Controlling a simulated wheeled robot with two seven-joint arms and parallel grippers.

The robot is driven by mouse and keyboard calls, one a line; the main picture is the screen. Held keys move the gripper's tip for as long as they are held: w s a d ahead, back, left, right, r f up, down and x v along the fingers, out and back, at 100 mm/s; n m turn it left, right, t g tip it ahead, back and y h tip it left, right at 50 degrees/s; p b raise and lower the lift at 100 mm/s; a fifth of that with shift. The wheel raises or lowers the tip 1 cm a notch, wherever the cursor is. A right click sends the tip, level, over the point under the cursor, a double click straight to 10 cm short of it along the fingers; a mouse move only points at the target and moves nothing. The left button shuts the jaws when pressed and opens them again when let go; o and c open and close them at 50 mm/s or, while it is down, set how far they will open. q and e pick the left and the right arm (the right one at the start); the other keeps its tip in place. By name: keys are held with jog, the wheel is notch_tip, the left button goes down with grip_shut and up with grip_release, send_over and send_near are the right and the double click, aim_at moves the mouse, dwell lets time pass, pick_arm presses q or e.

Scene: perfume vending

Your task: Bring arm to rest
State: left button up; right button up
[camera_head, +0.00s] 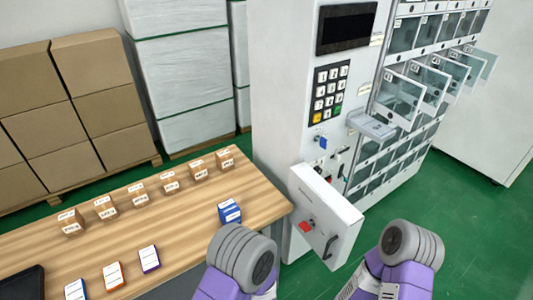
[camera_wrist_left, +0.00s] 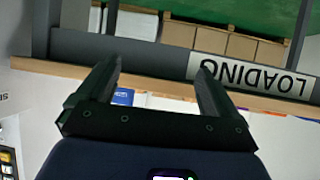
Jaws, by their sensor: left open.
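My left gripper (camera_wrist_left: 158,70) shows in the left wrist view with its two dark fingers spread and nothing between them. Beyond the fingers are a wooden edge (camera_wrist_left: 80,72) and an upside-down LOADING sign (camera_wrist_left: 255,76). A small blue item (camera_wrist_left: 123,97) shows between the fingers, farther off. In the head view my purple and grey arm links rise at the bottom, one left and one right. Neither gripper's fingers show there, and my right gripper is out of view.
The white vending machine (camera_head: 285,110) has a keypad (camera_head: 330,92), an open lower door (camera_head: 325,205) and several open compartment doors (camera_head: 398,97). The wooden table (camera_head: 180,220) at left holds small cartons and a blue box (camera_head: 229,211). Green floor (camera_head: 460,215) is clear at right.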

pick_arm(q)
jog(key=s+f+g+h, duration=0.3)
jog(key=f+g+h, duration=0.1)
jog(key=f, duration=0.4)
jog(key=s+f+m+g+h, duration=0.2)
jog(key=s+g+h, duration=0.4)
jog(key=s, duration=0.4)
jog(key=shift+a+f+m, duration=0.2)
jog(key=shift+f+m, duration=0.1)
jog(key=shift+m, duration=0.3)
